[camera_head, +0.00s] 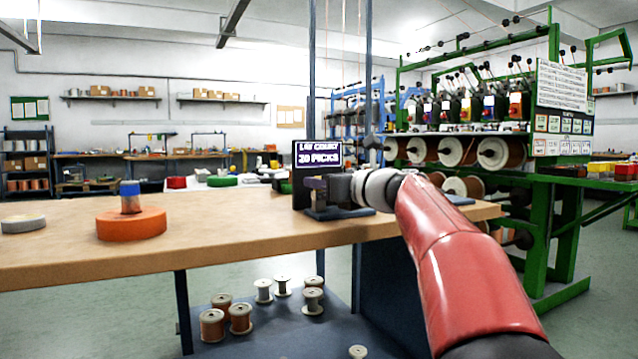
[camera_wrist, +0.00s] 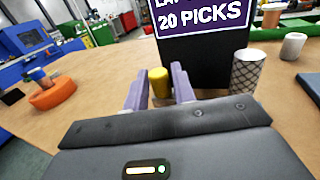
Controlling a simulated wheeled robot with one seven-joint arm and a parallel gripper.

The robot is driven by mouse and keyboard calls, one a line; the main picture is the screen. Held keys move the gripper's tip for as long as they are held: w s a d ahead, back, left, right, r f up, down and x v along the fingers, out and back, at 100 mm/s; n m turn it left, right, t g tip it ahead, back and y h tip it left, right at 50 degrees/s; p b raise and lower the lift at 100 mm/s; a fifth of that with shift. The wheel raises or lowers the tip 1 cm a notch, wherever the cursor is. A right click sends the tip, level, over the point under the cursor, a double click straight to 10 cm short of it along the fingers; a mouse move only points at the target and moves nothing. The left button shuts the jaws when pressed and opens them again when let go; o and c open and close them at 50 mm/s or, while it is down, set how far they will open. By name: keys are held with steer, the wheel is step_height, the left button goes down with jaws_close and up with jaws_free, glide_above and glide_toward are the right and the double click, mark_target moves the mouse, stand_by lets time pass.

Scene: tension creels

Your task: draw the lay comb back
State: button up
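A yellow cylindrical knob (camera_wrist: 158,83) stands between the two pale purple fingers of my gripper (camera_wrist: 160,80) in the wrist view. The fingers are close together and look shut on the knob's sides. In the head view my gripper (camera_head: 316,186) is low in front of the dark sign (camera_head: 318,155) reading 20 PICKS, and the knob is hidden. The sign also shows just beyond the fingers in the wrist view (camera_wrist: 200,50). I cannot make out the lay comb's teeth or what the knob is fixed to.
A patterned cylinder (camera_wrist: 249,72) stands right of the sign on the wooden bench (camera_head: 230,225). An orange disc (camera_head: 131,224) with a blue-topped spool lies to the left. Several spools sit on the lower shelf (camera_head: 262,342). A green creel frame (camera_head: 540,230) stands to the right.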

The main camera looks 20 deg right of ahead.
steer(key=v, duration=0.7)
stand_by(0.4)
